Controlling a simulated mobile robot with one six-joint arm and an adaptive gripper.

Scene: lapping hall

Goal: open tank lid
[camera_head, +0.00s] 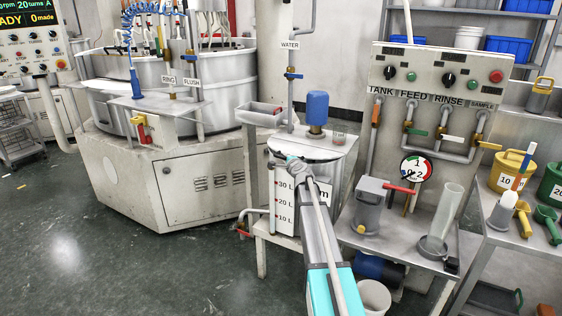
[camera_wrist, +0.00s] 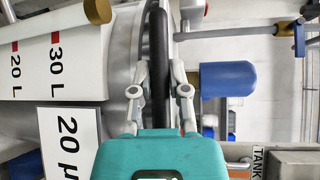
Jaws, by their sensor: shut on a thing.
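The tank (camera_head: 283,192) is a pale steel vessel with a 10, 20 and 30 L scale, standing on a bench in the middle of the head view. Its lid (camera_head: 325,146) lies flat on top, with a blue motor (camera_head: 317,108) upright on it. My gripper (camera_head: 292,164) reaches the front edge of the lid from below. In the wrist view my gripper (camera_wrist: 159,72) has its two fingers either side of a dark bar handle (camera_wrist: 159,40) and is shut on it. The blue motor (camera_wrist: 228,79) shows to the right there.
A water pipe (camera_head: 290,95) rises behind the tank. A valve panel (camera_head: 430,90) and a gauge (camera_head: 415,169) stand to the right. Open floor (camera_head: 180,265) lies left.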

